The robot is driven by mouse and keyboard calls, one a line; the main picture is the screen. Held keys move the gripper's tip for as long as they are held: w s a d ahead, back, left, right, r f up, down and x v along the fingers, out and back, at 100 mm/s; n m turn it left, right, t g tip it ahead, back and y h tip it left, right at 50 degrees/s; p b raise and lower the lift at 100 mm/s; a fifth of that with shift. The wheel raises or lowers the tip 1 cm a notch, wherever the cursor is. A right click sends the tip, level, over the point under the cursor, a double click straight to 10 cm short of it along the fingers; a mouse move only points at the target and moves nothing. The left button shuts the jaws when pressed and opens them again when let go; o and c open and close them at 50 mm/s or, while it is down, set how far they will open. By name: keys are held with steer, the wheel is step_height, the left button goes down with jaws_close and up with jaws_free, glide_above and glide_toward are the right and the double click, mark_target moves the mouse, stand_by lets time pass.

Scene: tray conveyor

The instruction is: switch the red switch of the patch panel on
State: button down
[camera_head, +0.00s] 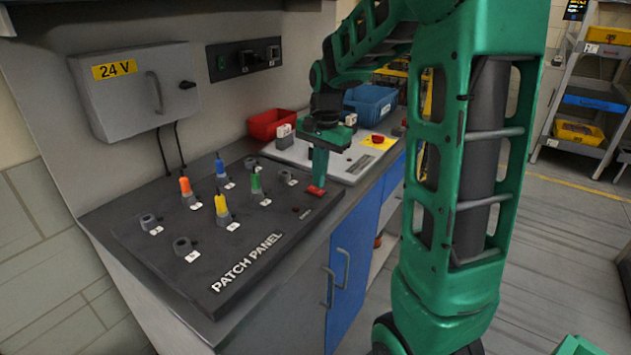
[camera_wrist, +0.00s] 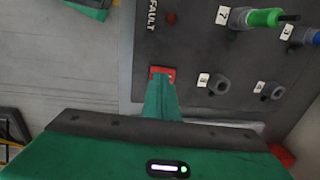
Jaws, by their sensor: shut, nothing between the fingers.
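The dark patch panel (camera_head: 165,285) lies on the bench top with several coloured plugs and grey sockets on it. The red switch (camera_head: 316,190) sits near its right edge. My gripper (camera_head: 319,184) is shut and empty, pointing down with its fingertips at the switch. In the wrist view the red switch (camera_wrist: 163,73) shows just past my fingertips (camera_wrist: 161,82), which partly cover it. I cannot tell whether they touch it or which way the rocker is tilted. A small dark red lamp (camera_head: 295,210) beside the switch looks unlit.
A green plug (camera_wrist: 262,18) stands in a socket near the switch. Behind my gripper are a light panel with a red button (camera_head: 377,139), a red bin (camera_head: 271,123) and a blue bin (camera_head: 370,102). A grey 24 V box (camera_head: 135,98) hangs on the wall.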

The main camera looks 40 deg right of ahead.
mark_target(319, 192)
step_height(319, 192, up, 13)
steer(key=s, duration=0.1)
steer(key=shift+s+d+f, duration=0.2)
steer(key=shift+d, duration=0.15)
steer(key=shift+w+a+r, duration=0.15)
steer(key=shift+w+a, duration=0.3)
steer(key=shift+w, duration=0.15)
steer(key=f, duration=0.4)
steer(key=w+f, duration=0.1)
steer(key=f, duration=0.9)
steer(key=shift+w+a, duration=0.3)
steer(key=shift+a, duration=0.05)
steer(key=shift+a, duration=0.1)
